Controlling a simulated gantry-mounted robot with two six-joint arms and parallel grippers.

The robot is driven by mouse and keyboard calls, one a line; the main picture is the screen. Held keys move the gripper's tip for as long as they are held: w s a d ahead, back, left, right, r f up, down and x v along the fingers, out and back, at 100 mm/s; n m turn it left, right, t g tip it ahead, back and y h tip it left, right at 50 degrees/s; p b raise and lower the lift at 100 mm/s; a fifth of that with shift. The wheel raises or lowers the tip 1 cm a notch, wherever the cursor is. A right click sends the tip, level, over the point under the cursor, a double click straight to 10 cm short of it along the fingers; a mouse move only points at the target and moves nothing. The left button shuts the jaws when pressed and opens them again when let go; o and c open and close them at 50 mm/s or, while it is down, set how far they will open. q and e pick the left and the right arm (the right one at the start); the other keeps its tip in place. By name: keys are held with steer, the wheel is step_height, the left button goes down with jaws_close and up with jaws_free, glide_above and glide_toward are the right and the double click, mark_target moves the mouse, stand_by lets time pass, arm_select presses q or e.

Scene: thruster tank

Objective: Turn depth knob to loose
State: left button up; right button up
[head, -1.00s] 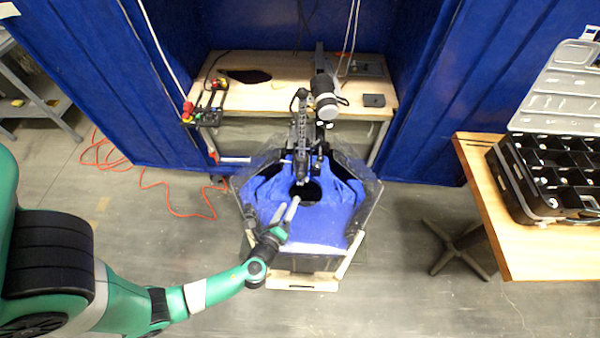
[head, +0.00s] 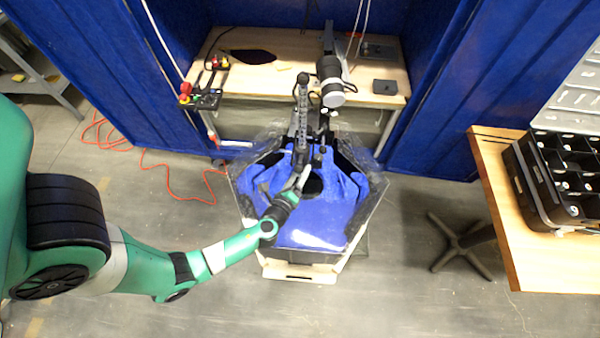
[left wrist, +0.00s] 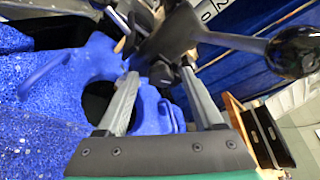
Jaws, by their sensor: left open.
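My left gripper (head: 288,181) reaches over the tank (head: 315,225) from the left, beside the lower end of the black upright mechanism (head: 302,115). In the left wrist view my gripper (left wrist: 158,72) is open, its two grey fingers apart. A dark part of the mechanism (left wrist: 162,72) shows between and beyond the fingertips; I cannot tell whether they touch it. A black ball-ended lever (left wrist: 295,50) extends to the right there. I cannot tell which part is the depth knob. My right gripper is not in view.
A wooden bench (head: 270,85) stands behind the tank, with a small control box (head: 207,100) at its left. A wooden table (head: 500,210) with a black compartment case (head: 545,185) is at the right. Blue curtains enclose the back. A red cable (head: 160,175) lies on the floor at left.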

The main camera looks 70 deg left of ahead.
arm_select(q)
jaws_close()
steer(key=shift+n+t+b, duration=0.4)
steer(key=shift+n+b, duration=0.2)
steer(key=shift+b, duration=0.65)
jaws_free()
steer(key=shift+s, duration=0.1)
